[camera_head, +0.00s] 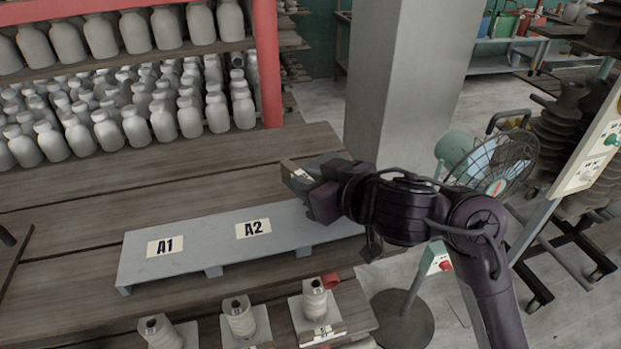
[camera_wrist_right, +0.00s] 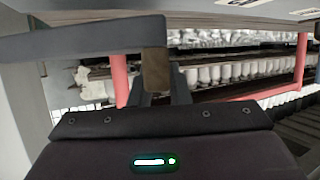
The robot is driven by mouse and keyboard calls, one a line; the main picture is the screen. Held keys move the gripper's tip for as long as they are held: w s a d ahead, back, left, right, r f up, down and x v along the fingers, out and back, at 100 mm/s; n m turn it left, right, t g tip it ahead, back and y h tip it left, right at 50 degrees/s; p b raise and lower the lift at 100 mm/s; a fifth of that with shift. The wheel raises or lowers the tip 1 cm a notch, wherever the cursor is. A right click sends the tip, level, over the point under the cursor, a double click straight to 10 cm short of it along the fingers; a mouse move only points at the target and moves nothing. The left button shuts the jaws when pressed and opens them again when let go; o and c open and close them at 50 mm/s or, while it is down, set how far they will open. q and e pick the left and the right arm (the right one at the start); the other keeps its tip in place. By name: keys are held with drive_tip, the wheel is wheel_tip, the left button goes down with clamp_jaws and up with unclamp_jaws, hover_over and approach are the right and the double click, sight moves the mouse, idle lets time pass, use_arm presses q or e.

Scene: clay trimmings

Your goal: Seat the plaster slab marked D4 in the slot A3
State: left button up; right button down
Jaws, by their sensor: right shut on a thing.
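The grey slotted rack (camera_head: 195,232) lies on the wooden bench, with the labels A1 (camera_head: 165,246) and A2 (camera_head: 253,228) on its top. No A3 label is visible; my right arm covers the rack's right end. My right gripper (camera_head: 312,192) is shut on a slab (camera_head: 300,173) with a brown edge and a small pale label, too small to read. It is over the rack's back right part; whether they touch I cannot tell. In the right wrist view, a brown block end (camera_wrist_right: 156,75) shows between the fingers.
Several spools, such as this one (camera_head: 239,316), stand on pale plates at the bench's front. Shelves of white bottles (camera_head: 108,130) with a red post (camera_head: 267,65) stand behind. A grey pillar (camera_head: 400,75) and a fan (camera_head: 495,165) are at the right. The bench's left is mostly clear.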

drive_tip(key=shift+f+b, duration=0.35)
drive_tip(key=shift+f, duration=0.2)
drive_tip(key=c, duration=1.4)
unclamp_jaws()
drive_tip(key=shift+o, duration=0.2)
